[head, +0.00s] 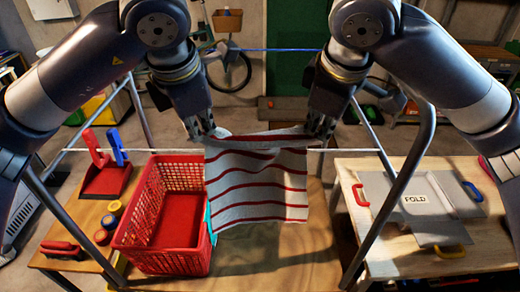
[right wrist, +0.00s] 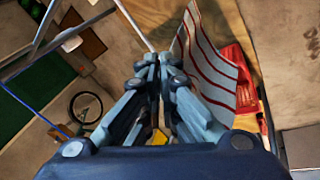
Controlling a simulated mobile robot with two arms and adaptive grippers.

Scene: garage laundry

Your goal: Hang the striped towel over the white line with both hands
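The striped towel (head: 257,185), white with red stripes, hangs spread out between my two grippers in the head view. My left gripper (head: 207,133) is shut on its upper left corner. My right gripper (head: 320,128) is shut on its upper right corner. The white line (head: 345,150) runs level across the rack, just below the gripped top edge. The towel hides the line's middle, and I cannot tell whether the cloth lies over it or only in front. In the right wrist view the fingers are close together, with the towel (right wrist: 205,62) beside them.
A red basket (head: 165,220) stands on the wooden table below, left of the towel. Left of it are a red holder (head: 105,178) and small jars. A grey folding board (head: 415,205) lies on the right table. Slanted metal rack legs (head: 405,190) flank the towel. A blue line (head: 280,50) runs farther back.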

